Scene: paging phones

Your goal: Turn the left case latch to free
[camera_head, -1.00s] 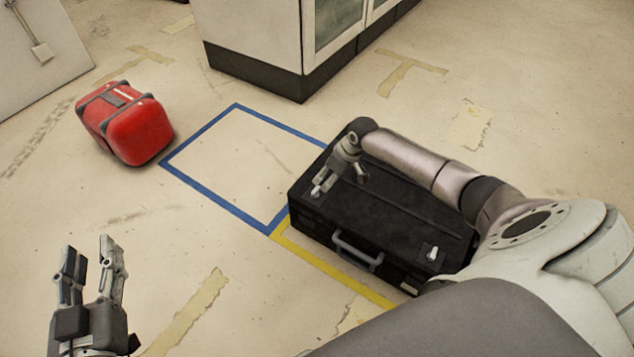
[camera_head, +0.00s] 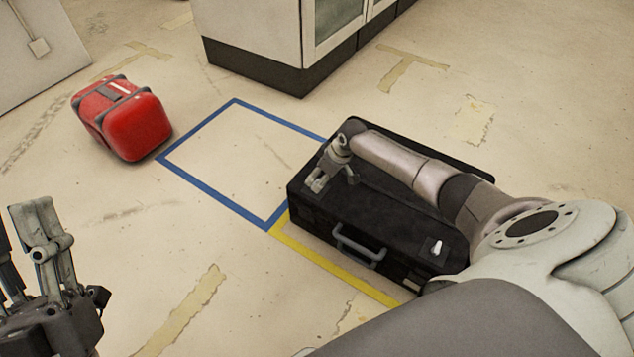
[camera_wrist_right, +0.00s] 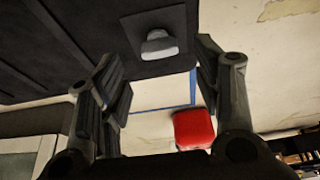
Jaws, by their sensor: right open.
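The black case (camera_head: 395,215) lies flat on the floor with its grey handle (camera_head: 358,246) towards me. The left case latch (camera_wrist_right: 160,46) is a pale knob on a dark square plate in the right wrist view. In the head view my right gripper covers it. My right gripper (camera_head: 317,186) is over the case's left front corner; in the wrist view its open fingers (camera_wrist_right: 157,58) stand either side of the latch, with no clear contact. The right latch (camera_head: 437,248) is a white knob right of the handle. My left gripper (camera_head: 22,222) is open and empty at the lower left.
A red case (camera_head: 135,125) stands at the left and also shows in the wrist view (camera_wrist_right: 193,129). A blue taped square (camera_head: 213,190) on the floor beside the black case is empty. A cabinet (camera_head: 255,65) stands behind. Floor at front left is clear.

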